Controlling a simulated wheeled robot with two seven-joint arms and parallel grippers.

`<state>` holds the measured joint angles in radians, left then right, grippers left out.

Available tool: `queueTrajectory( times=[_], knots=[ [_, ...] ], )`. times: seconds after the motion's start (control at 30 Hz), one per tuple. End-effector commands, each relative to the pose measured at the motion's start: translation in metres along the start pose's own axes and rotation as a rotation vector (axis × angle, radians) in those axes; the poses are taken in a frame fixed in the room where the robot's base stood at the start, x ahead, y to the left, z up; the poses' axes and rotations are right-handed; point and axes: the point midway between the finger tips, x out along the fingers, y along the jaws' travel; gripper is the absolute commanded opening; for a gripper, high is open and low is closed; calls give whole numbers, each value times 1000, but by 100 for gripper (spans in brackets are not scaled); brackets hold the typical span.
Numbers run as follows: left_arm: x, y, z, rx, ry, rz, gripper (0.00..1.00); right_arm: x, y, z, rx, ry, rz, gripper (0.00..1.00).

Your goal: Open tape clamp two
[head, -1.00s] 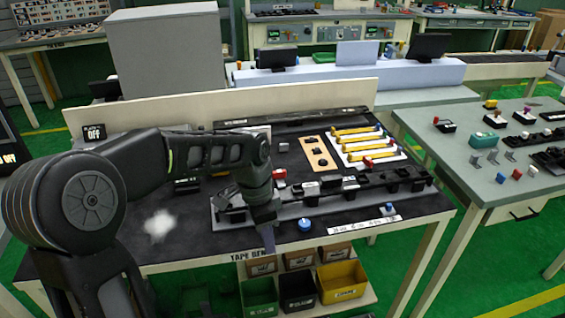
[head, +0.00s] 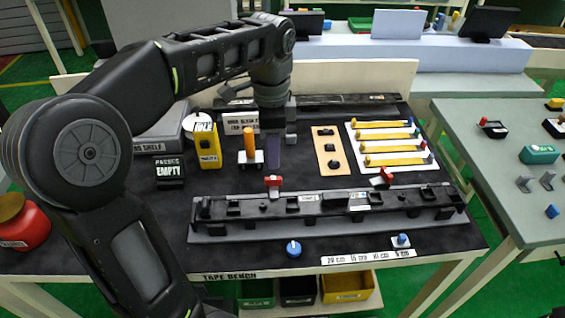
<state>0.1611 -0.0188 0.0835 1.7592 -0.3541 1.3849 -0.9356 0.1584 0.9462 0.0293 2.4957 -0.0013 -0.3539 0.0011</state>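A long dark fixture rail (head: 330,210) lies across the bench. Two small red pieces sit along its back edge, a left one (head: 273,181) and a right one (head: 381,177). They look like clamp levers, but no number on them is readable, so I cannot tell which is clamp two. My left gripper (head: 273,162) points down behind the rail, just above or behind the left red piece in the picture. Its fingers overlap in this view, so its opening is unclear, and I cannot tell whether it touches anything. My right gripper is out of view.
An orange-and-white tool (head: 250,145) and a yellow box (head: 206,146) stand left of my gripper. A tan plate (head: 329,160) and a white board with yellow strips (head: 352,146) lie to its right. A blue knob (head: 293,249) sits in front of the rail.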

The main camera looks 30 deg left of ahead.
Motion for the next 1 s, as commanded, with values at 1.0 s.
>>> queueTrajectory(
  times=[1.0],
  knots=[
    [79, 0, 0, 0, 0, 1, 35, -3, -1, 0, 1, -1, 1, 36]
  ],
)
